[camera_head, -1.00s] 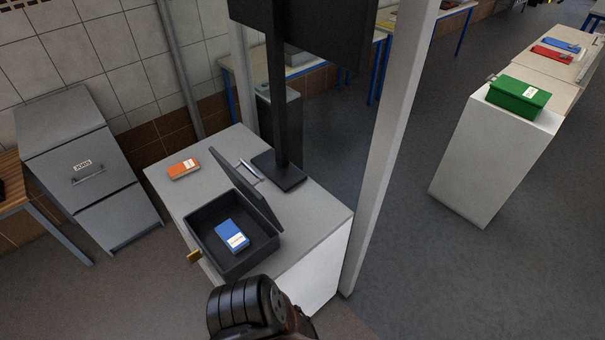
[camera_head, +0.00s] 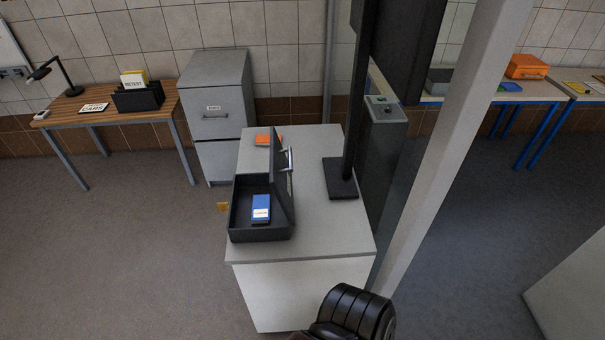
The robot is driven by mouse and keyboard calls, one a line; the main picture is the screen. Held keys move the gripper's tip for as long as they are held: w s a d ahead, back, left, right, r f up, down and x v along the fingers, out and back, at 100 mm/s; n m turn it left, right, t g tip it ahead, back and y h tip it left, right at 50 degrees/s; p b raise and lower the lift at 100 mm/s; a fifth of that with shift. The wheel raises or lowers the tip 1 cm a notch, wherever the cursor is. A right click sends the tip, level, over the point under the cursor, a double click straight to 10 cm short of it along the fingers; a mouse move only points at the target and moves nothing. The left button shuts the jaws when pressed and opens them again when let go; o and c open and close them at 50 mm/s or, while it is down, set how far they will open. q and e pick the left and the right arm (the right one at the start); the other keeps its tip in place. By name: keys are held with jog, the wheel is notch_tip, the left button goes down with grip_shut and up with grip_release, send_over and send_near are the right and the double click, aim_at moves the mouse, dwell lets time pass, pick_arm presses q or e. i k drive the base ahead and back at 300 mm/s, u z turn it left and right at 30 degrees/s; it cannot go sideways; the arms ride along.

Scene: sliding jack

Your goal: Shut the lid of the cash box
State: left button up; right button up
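The dark cash box (camera_head: 260,235) sits on a light grey counter near the middle of the view. Its lid (camera_head: 284,185) stands open, raised roughly upright on the box's right side, with a handle on the lid's right-hand face. A blue packet (camera_head: 261,207) with a white label lies inside the box. Neither of my grippers is in view; only a black ribbed part of my arm shows at the bottom, in front of the counter and apart from the box.
An orange packet (camera_head: 267,139) lies behind the box on the counter (camera_head: 310,240). A black post on a flat base (camera_head: 341,190) stands to the right of the lid. A pale pillar (camera_head: 440,150) rises farther right. A grey cabinet (camera_head: 220,115) and wooden desk (camera_head: 100,112) stand behind left.

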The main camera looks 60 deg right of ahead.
aim_at(281, 169)
jog(key=z, duration=1.75)
